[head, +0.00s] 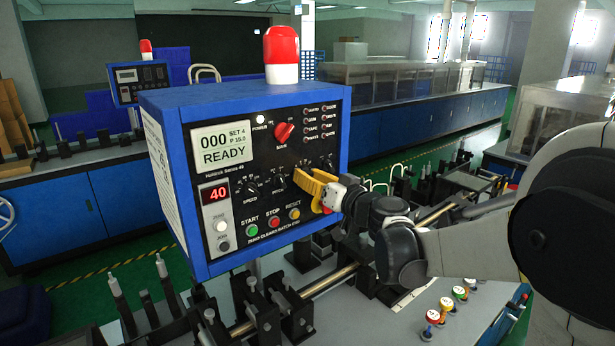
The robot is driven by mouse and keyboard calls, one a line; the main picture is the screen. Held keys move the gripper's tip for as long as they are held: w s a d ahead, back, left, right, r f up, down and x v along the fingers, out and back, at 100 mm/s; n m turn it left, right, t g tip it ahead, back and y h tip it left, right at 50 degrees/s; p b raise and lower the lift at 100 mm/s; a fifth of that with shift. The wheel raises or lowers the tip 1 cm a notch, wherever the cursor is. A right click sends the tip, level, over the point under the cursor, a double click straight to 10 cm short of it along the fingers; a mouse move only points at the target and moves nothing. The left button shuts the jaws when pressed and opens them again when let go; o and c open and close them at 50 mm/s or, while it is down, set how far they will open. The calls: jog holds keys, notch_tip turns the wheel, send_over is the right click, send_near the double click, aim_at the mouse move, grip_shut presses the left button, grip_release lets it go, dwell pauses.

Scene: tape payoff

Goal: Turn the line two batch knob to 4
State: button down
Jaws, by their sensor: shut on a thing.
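A blue control box (190,205) with a black front panel stands in the middle of the head view. Dark knobs for speed (251,189) and pitch (278,184) sit in a row on the panel. My gripper (306,183), with yellow fingers, is at the right part of this row, shut on a knob that the fingers largely hide. I cannot read that knob's label or pointer.
A red selector knob (284,132) sits above. Start (250,230), stop (273,221) and reset (294,213) buttons lie below the knob row. A red beacon (281,48) tops the box. A second blue box (124,92) stands behind left. Metal rods and clamps crowd the bench below.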

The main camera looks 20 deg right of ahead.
dwell(0.5)
jog(key=c, duration=1)
grip_release()
jog(key=shift+c, duration=0.2)
jog(key=v, duration=1.2)
jog(key=shift+f, duration=0.1)
